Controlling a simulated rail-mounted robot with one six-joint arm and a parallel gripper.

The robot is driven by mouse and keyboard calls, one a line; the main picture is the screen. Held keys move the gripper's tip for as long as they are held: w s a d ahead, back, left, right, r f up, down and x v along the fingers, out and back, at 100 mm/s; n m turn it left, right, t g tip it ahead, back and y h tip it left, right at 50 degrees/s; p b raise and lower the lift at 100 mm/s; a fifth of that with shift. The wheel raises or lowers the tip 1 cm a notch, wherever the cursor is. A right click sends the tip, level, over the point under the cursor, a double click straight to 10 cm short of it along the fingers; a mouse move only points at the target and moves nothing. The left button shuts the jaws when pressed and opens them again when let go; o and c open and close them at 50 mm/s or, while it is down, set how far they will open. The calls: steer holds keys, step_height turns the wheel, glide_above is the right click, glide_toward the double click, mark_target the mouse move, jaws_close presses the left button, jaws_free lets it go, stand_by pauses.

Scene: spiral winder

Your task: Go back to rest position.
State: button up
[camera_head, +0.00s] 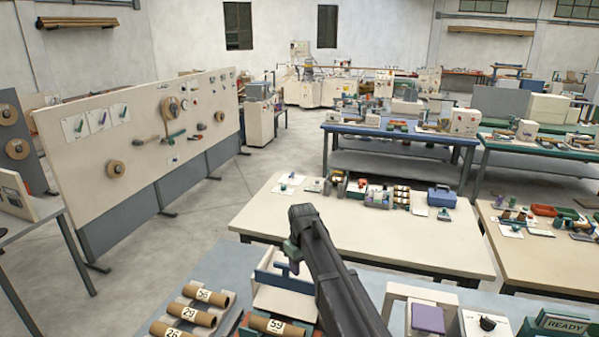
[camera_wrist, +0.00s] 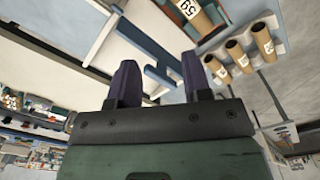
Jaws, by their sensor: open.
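My gripper (camera_head: 293,256) is raised above the near bench in the head view, at the end of my dark arm. In the wrist view my gripper (camera_wrist: 160,80) shows two dark purple fingers standing apart, with nothing held between them. Below and beside it are brown cardboard tubes with number labels. The tube marked 59 (camera_head: 268,323) also shows in the wrist view (camera_wrist: 197,17). The tube marked 56 (camera_head: 208,295) and another labelled tube (camera_head: 190,314) lie on a grey rack at the left.
A white and blue fixture (camera_head: 275,292) stands on the near bench under my gripper. At right are a white stand with a purple pad (camera_head: 428,318) and a READY display (camera_head: 562,325). A cream table (camera_head: 345,235) stands beyond, with a blue toolbox (camera_head: 441,197). A panel board (camera_head: 75,165) stands left.

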steer(key=s+d+f+m+b, duration=0.2)
steer(key=s+d+f+b, duration=0.2)
steer(key=s+d, duration=0.2)
steer(key=s+d+f+m+b, duration=0.3)
steer(key=s+d+f+b, duration=0.1)
steer(key=s, duration=0.7)
steer(key=s+d+f+m+b, duration=0.2)
steer(key=s+d+f+b, duration=0.2)
steer(key=s+d+f, duration=0.2)
steer(key=shift+s+d+f+m, duration=0.15)
steer(key=shift+s+d+m, duration=0.15)
steer(key=shift+s+d, duration=1)
